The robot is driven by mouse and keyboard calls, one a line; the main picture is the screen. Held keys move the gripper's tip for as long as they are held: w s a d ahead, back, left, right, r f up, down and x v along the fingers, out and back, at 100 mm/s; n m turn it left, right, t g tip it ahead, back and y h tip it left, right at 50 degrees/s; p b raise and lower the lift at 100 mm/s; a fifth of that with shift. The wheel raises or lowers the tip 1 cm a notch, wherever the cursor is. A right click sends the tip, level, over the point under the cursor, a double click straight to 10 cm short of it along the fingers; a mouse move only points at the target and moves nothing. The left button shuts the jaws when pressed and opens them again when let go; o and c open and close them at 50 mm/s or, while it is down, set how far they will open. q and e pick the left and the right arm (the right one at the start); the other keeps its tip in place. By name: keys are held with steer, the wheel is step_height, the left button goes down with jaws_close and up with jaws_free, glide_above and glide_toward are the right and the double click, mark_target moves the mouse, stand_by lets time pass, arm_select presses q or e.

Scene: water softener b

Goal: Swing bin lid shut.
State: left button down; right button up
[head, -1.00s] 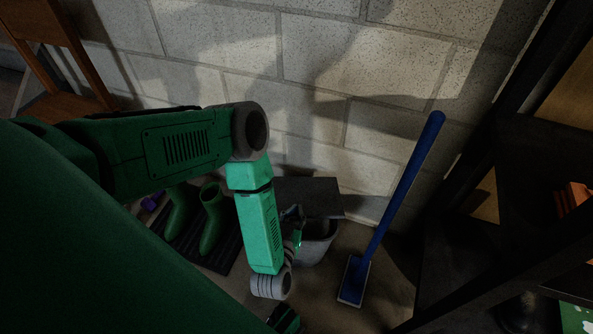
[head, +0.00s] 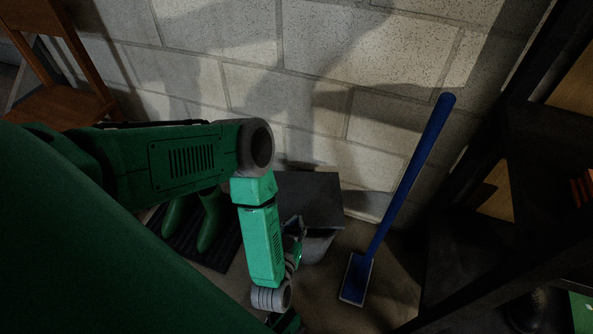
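The grey bin (head: 318,247) stands on the floor against the block wall. Its dark flat lid (head: 313,197) slants over the bin from the wall side and covers most of the opening. A gap to the bin's front rim cannot be judged. My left gripper (head: 294,228) is at the left front of the bin, close to the lid's lower left edge. It is small, dark and partly hidden behind my green arm, so contact and finger opening cannot be told. My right gripper is not seen.
A blue long-handled tool (head: 404,197) leans on the wall right of the bin. Green boots (head: 211,222) stand on a dark mat to the left. A wooden chair (head: 75,104) is at upper left, and a dark shelf (head: 480,225) fills the right side.

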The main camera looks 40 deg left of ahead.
arm_select(q)
steer(key=shift+s+d+f+b, duration=0.1)
steer(key=shift+f+b, duration=0.05)
steer(key=shift+f, duration=0.2)
steer(key=shift+s+d+f+b, duration=0.1)
steer(key=shift+f+b, duration=0.05)
steer(key=shift+f, duration=0.2)
steer(key=shift+s+f+b, duration=0.1)
steer(key=shift+f+b, duration=0.8)
steer(key=shift+f, duration=0.35)
steer(key=c, duration=1.7)
jaws_free()
steer(key=shift+r, duration=0.15)
step_height(320, 180, up, 10)
steer(key=shift+f, duration=0.1)
